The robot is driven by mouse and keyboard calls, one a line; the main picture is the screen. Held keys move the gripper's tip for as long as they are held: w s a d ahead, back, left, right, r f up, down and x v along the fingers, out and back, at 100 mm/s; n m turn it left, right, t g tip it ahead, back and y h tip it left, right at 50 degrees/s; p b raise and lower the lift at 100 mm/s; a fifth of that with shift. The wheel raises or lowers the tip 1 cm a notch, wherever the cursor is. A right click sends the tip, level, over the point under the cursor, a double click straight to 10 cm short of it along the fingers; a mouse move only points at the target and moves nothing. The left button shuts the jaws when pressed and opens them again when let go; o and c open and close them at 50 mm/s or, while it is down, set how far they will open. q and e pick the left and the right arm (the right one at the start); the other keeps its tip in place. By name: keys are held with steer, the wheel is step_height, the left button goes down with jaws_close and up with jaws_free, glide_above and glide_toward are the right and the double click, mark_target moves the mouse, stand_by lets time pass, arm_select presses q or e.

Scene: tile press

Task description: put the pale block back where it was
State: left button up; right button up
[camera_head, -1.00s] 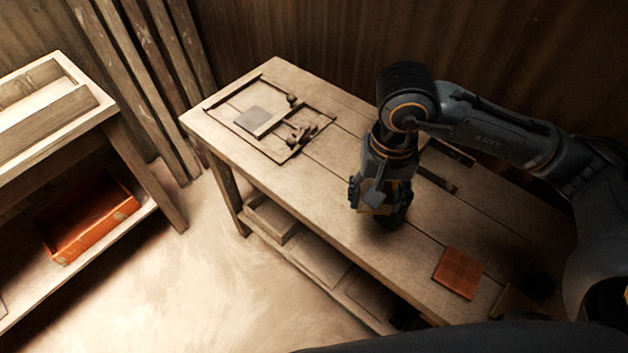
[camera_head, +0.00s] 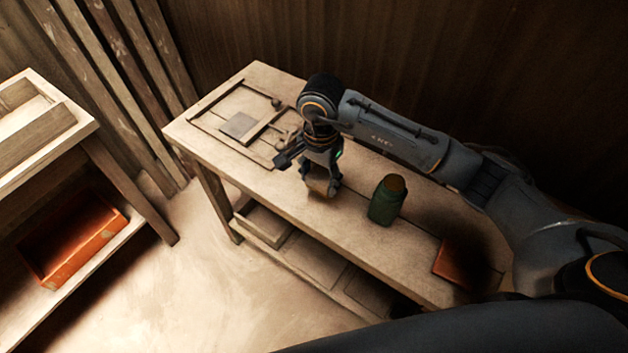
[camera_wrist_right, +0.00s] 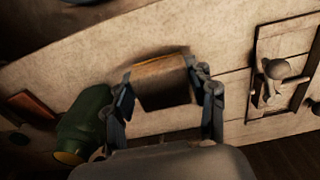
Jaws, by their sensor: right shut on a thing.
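The pale block (camera_head: 319,187) is between the fingers of my right gripper (camera_head: 321,182), over the workbench. In the right wrist view, the right gripper (camera_wrist_right: 165,78) is shut on the block (camera_wrist_right: 165,86), with a finger on each side; its tan top edge is lit and its near face is dark. The gripper is just right of the framed press (camera_head: 213,142) and left of a green jar. I cannot tell whether the block touches the bench. My left gripper is not in view.
The green jar (camera_head: 384,207) stands upright on the workbench (camera_head: 350,238). A reddish tile (camera_head: 452,262) lies at the near right. A grey tile (camera_head: 238,125) lies within the press frame. An orange crate (camera_head: 75,240) is on the left bench's shelf. The bench between gripper and jar is clear.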

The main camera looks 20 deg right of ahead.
mark_target(314, 194)
steer(key=f, duration=0.1)
steer(key=w+f, duration=0.2)
steer(key=shift+w+a, duration=0.25)
step_height(314, 194, down, 2)
steer(key=shift+f+p, duration=0.1)
steer(key=shift+p, duration=0.8)
steer(key=shift+f, duration=0.35)
steer(key=shift+f, duration=0.1)
steer(key=shift+f, duration=0.15)
steer(key=o, duration=1)
